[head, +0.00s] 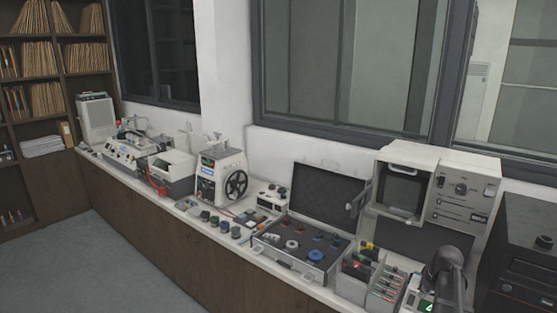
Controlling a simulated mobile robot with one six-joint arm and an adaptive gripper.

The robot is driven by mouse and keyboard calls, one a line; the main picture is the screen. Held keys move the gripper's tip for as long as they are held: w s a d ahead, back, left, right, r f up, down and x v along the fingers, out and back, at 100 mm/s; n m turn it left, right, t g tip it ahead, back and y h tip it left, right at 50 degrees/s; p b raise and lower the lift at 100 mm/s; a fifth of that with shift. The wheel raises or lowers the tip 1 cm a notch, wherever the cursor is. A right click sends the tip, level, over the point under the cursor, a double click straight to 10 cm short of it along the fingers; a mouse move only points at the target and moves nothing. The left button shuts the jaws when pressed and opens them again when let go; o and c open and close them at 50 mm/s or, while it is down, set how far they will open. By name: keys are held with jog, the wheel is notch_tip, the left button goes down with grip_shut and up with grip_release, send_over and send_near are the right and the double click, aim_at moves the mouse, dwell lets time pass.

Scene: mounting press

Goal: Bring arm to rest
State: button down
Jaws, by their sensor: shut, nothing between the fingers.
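Part of my arm (446,272), a dark grey rounded link, shows at the lower right in the head view, in front of the bench's right end. My gripper cannot be made out in this view, so its fingers and their position are hidden from me. The arm link stands in front of the large beige machine (465,205) and close to a small device with a green display (426,307).
A long white-topped bench (325,292) runs along the wall. It holds an open case (290,257) with several round parts, a white machine with a black handwheel (236,186), small bins (384,290) and a black box (525,260). Grey floor (60,260) is clear at left.

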jog(key=s+a+f+g+b, duration=0.1)
jog(key=s+a+f, duration=0.1)
jog(key=a, duration=0.9)
jog(key=s+a+f+g+b, duration=0.1)
jog(key=s+a, duration=0.3)
jog(key=a, duration=0.8)
jog(key=s+a+f+b, duration=0.2)
jog(key=s+a, duration=0.1)
jog(key=a, duration=0.9)
jog(key=shift+s+a+f+m+g+h+b, duration=0.15)
jog(key=shift+f+m+g+h+b, duration=0.15)
jog(key=shift+m+g+b, duration=0.1)
